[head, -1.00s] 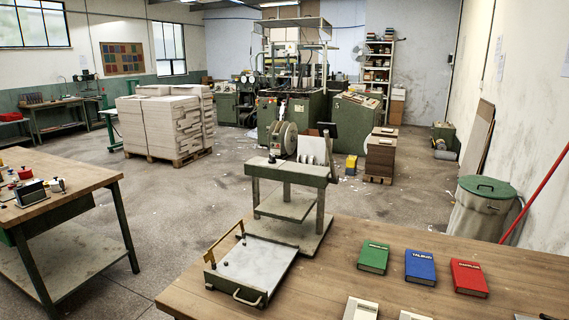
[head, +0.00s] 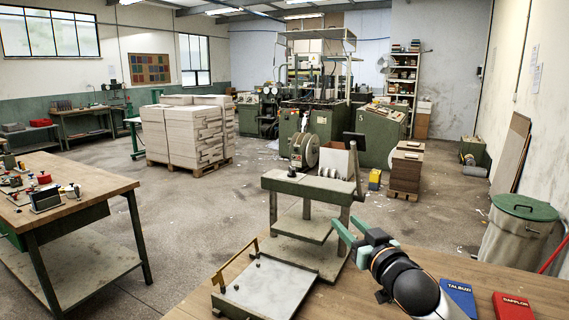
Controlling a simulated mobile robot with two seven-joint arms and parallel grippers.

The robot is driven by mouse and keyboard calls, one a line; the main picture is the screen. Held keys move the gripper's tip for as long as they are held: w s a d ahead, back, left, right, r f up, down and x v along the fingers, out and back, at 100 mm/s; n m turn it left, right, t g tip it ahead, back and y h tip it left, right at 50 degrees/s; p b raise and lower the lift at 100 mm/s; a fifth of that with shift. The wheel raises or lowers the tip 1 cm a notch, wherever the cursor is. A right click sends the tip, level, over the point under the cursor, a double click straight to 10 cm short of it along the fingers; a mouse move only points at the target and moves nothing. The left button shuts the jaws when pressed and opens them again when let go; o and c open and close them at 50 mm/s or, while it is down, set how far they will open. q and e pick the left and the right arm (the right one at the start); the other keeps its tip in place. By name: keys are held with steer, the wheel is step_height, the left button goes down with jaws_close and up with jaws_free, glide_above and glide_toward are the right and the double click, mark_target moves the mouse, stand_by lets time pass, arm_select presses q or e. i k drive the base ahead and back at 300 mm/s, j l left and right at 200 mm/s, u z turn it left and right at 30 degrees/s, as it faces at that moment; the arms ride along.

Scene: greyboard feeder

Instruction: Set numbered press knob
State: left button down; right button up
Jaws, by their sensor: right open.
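A large press (head: 303,122) with green cabinets stands at the back middle of the room. Its control knobs and numbers are too small to make out from here. Nearer, a green stand (head: 310,186) carries a small dark knob-like part (head: 291,172), a cream upright piece and small pale cylinders on its top. I cannot tell whether a numbered dial is on it. My right gripper (head: 346,222) has teal fingers, is open and empty, and reaches over the front workbench, in front of the stand in the picture and apart from it. My left gripper is not in view.
The front workbench (head: 215,296) holds a shallow tray with a handle bar (head: 268,290), a blue book (head: 458,298) and a red book (head: 512,306). A side bench (head: 85,190) with tools stands left. A stacked pallet (head: 185,140) and a bin (head: 520,228) flank open floor.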

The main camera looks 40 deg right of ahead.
mark_target(292, 173)
steer(key=i+l, duration=0.2)
steer(key=i, duration=0.2)
steer(key=i+l, duration=0.2)
steer(key=i, duration=0.2)
